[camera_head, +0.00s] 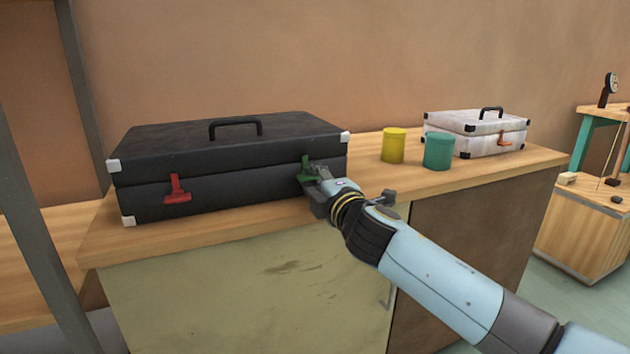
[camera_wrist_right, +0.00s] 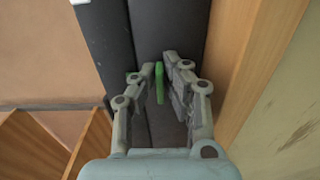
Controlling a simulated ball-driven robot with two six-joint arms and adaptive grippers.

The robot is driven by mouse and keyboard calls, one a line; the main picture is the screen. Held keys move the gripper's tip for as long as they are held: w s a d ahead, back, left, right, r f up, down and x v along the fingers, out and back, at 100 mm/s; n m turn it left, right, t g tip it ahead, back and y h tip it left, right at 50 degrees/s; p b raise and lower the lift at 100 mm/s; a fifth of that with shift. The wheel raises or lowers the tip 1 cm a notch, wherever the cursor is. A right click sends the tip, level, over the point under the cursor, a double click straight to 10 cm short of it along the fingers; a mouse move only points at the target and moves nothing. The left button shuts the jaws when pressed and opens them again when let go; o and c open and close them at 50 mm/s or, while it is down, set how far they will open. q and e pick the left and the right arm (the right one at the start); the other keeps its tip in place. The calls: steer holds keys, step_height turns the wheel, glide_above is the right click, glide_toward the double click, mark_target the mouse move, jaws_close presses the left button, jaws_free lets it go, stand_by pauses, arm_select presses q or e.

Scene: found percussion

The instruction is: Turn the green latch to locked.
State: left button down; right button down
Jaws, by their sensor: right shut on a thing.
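The green latch (camera_head: 305,170) is on the front of a large black case (camera_head: 240,185), near its right end. My right gripper (camera_head: 318,178) is at the latch, and its body hides part of it. In the right wrist view the green latch (camera_wrist_right: 159,88) shows as a narrow upright strip between the two fingers of the right gripper (camera_wrist_right: 162,75). The gripper is shut on the latch; the contact itself is hard to make out. My left gripper is out of view.
A red latch (camera_head: 177,190) is on the same case, to the left. A yellow can (camera_head: 394,145) and a teal can (camera_head: 438,151) stand on the wooden counter (camera_head: 370,185) to the right. A smaller white case (camera_head: 470,138) stands beyond them.

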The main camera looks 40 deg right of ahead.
steer(key=shift+f, duration=0.1)
steer(key=c, duration=1.4)
jaws_free()
steer(key=shift+c, duration=0.2)
steer(key=shift+s, duration=0.1)
steer(key=v, duration=1.2)
